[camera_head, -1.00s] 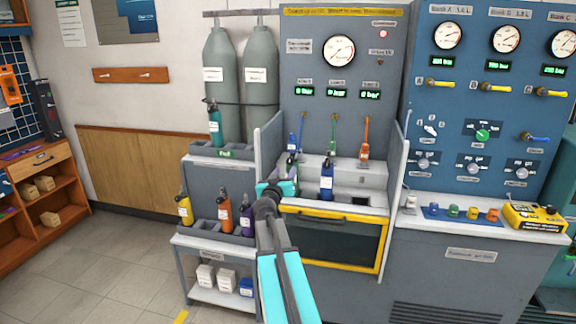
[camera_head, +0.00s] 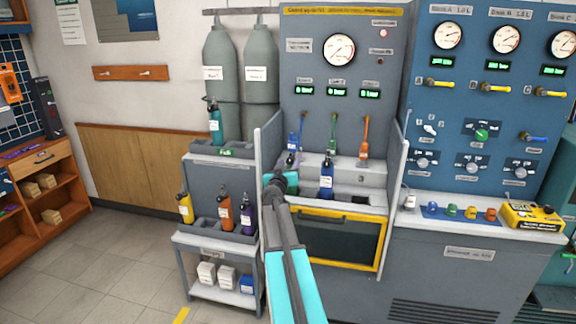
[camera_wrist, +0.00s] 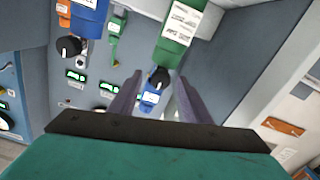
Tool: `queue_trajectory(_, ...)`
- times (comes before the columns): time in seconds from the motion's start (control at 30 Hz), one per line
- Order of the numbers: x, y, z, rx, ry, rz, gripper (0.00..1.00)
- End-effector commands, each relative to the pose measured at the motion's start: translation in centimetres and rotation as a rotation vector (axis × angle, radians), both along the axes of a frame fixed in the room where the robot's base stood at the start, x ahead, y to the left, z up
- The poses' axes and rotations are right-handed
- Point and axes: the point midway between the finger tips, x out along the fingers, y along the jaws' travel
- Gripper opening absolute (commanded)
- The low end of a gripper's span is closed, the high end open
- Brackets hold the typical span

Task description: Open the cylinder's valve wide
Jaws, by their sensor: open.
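My gripper (camera_wrist: 155,90) is open, its two purple-grey fingers pointing into the test bench. In the wrist view a green cylinder (camera_wrist: 181,33) with a white label hangs at the top, as that picture is inverted. Its black valve knob (camera_wrist: 159,78) shows between the fingertips, beyond them or level with them; I cannot tell which. A blue connector (camera_wrist: 150,98) sits close by the knob.
The blue cylinder's black knob (camera_wrist: 70,48) is left of the fingers in the wrist view. The bench's left side panel (camera_head: 269,150) is close to my gripper. Green (camera_head: 333,147) and orange (camera_head: 364,150) hose connectors hang farther right. A rack (camera_head: 205,228) with several small cylinders stands left.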

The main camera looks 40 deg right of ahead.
Motion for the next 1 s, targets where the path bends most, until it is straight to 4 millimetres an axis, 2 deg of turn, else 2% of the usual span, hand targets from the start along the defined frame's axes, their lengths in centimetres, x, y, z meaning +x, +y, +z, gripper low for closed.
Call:
queue_trajectory(0.27,0.02,0.00,-0.02,0.000,0.000,0.000,0.44)
queue_trajectory(0.5,0.03,0.00,-0.03,0.000,0.000,0.000,0.03)
queue_trajectory(0.57,0.08,0.53,-0.03,0.000,0.000,0.002,0.03)
queue_trajectory(1.0,0.01,-0.01,-0.20,-0.028,0.045,0.000,0.03)
